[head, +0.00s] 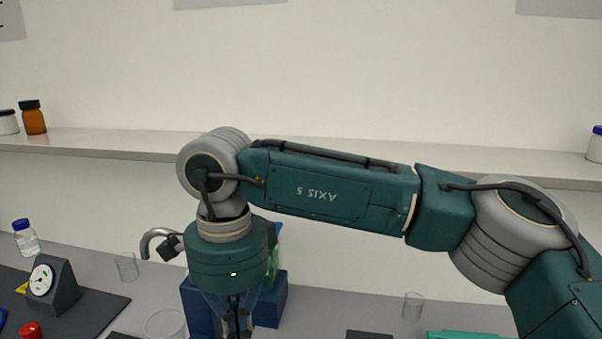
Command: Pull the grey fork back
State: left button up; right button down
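I cannot make out a grey fork in this view; it may be behind my arm or below the frame. My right arm comes in from the right and crosses the middle. My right gripper (236,322) points down at the bottom edge, in front of a dark blue block (272,302). Its fingers are dark and cut off by the frame, so whether they are open or shut does not show. My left gripper is not in view.
A curved grey pipe (152,236) rises left of my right gripper. A gauge (52,283) stands on a dark mat (100,306) with a red knob (31,330). Clear glasses (127,267) (413,306) and a blue-capped bottle (26,240) stand on the bench. A shelf (110,140) runs behind.

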jog(key=shift+r+p, duration=1.15)
jog(key=shift+r, duration=0.9)
